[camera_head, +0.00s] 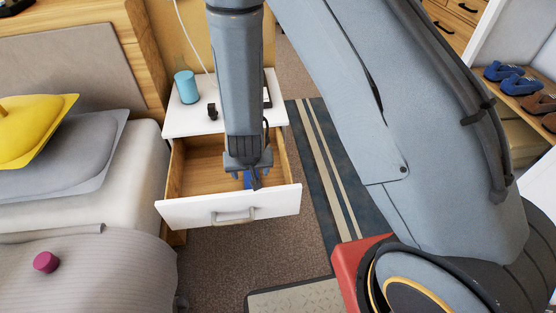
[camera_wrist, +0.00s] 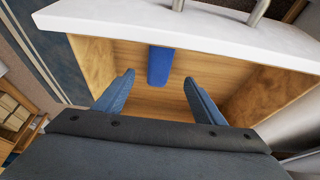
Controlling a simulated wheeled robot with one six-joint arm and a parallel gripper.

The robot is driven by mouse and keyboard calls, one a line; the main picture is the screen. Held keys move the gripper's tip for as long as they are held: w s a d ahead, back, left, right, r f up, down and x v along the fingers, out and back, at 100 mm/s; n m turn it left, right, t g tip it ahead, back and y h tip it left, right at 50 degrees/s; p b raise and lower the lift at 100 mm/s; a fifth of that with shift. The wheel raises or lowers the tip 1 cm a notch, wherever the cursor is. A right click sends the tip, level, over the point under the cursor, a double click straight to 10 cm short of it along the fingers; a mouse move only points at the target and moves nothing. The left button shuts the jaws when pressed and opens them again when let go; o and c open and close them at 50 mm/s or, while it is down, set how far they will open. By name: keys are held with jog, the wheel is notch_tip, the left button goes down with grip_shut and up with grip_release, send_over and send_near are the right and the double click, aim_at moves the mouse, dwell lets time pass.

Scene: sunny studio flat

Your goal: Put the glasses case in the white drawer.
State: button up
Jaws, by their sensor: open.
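The white drawer (camera_head: 270,204) of the nightstand is pulled open, with a wooden interior. In the wrist view its white front (camera_wrist: 110,20) runs along the top. The blue glasses case (camera_wrist: 160,66) lies on the drawer floor close to the front panel. In the head view only a bit of the blue case (camera_head: 248,180) shows behind my gripper (camera_head: 249,184). My gripper points down over the drawer. In the wrist view my gripper's two fingers (camera_wrist: 158,90) are apart, with nothing between them, and the case lies beyond their tips.
The nightstand top (camera_head: 188,118) holds a teal cup (camera_head: 186,87) and a small black object (camera_head: 212,111). A bed with grey and yellow pillows stands at left, with a magenta object (camera_head: 46,262) on it. A striped rug (camera_head: 325,170) lies at right, near a shoe shelf.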

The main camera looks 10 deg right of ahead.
jog(key=s+d+r+m+g+y, duration=0.1)
jog(key=s+d+r, duration=0.1)
jog(key=d+r, duration=0.5)
jog(key=s+d+r+g, duration=0.1)
jog(key=s+d+r, duration=0.1)
jog(key=d+r, duration=0.5)
jog(key=s+d+r+m+g, duration=0.1)
jog(key=s+d+r+g, duration=0.1)
jog(key=s+d+r, duration=0.7)
jog(key=s+r, duration=0.3)
jog(key=s, duration=0.1)
jog(key=shift+s+d+h, duration=0.15)
jog(key=shift+d+h, duration=0.25)
jog(key=a+r+n+p, duration=0.2)
jog(key=a+r+p, duration=0.1)
jog(key=a+p, duration=0.3)
jog(key=shift+a+r, duration=0.35)
jog(key=shift+a, duration=0.1)
